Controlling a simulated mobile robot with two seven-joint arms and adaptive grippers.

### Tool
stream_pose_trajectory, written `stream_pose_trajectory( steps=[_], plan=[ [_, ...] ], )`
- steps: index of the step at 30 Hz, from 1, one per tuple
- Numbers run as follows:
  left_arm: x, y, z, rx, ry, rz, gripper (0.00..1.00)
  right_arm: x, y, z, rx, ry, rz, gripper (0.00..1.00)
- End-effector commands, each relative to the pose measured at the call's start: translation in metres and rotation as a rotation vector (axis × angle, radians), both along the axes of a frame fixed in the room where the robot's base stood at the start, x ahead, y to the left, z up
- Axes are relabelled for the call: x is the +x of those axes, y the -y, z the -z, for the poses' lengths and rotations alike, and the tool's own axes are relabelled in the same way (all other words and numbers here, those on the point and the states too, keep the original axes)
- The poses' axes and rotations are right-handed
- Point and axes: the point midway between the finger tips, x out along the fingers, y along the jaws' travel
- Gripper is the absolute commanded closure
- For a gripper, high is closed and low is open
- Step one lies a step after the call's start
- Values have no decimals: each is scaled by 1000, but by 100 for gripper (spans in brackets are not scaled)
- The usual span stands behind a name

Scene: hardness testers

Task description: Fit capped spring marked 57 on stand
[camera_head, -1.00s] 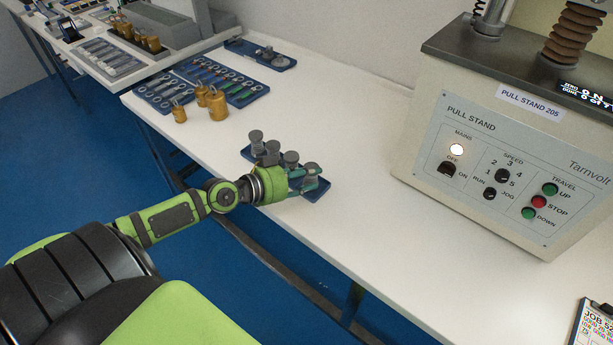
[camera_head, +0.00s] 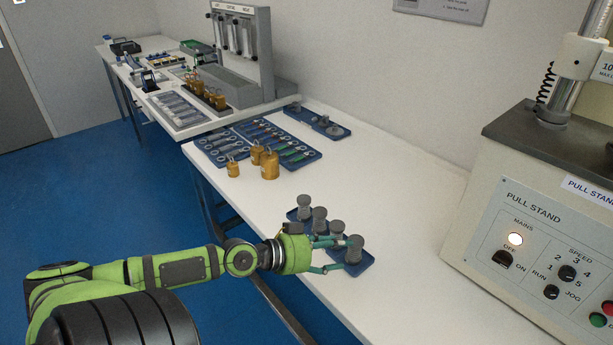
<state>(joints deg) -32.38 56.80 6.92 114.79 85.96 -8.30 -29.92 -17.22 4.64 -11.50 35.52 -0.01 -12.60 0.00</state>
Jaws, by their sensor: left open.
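A small blue tray (camera_head: 367,262) near the table's front edge holds several grey capped pieces, which look like the capped springs. The nearest one (camera_head: 355,249) stands upright at the tray's near right end. No number 57 can be read on any of them. My left gripper (camera_head: 343,255) is open, its teal fingers spread low at the tray, one on each side of the nearest piece; contact cannot be told. The pull stand (camera_head: 530,235), a cream cabinet with a dark top and metal column, stands at the right. My right gripper is not in view.
Brass weights (camera_head: 269,165) stand behind the tray, beside blue trays of spanner-like parts (camera_head: 290,152). A grey rack with hanging parts (camera_head: 240,50) stands farther back. White tabletop (camera_head: 400,215) is clear between the small tray and the pull stand.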

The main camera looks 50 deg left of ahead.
Motion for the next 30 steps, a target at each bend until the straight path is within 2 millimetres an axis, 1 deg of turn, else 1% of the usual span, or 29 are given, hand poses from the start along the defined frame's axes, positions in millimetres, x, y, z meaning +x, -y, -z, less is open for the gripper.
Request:
stream_pose_trajectory(
  steps=[1, 5, 13, 21, 30],
  plan=[
    [-6, -1, 3, 3, -4, 3, 40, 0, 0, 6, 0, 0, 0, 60],
    [-17, -3, -2, 3, -4, 9, 40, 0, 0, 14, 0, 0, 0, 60],
    [-41, -14, -10, 1, -3, 4, 40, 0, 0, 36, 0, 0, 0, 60],
    [-62, -24, -23, -3, 1, 2, 40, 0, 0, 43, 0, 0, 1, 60],
    [-66, -25, -26, 1, 1, 6, 40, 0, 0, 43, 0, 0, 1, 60]
  ],
)
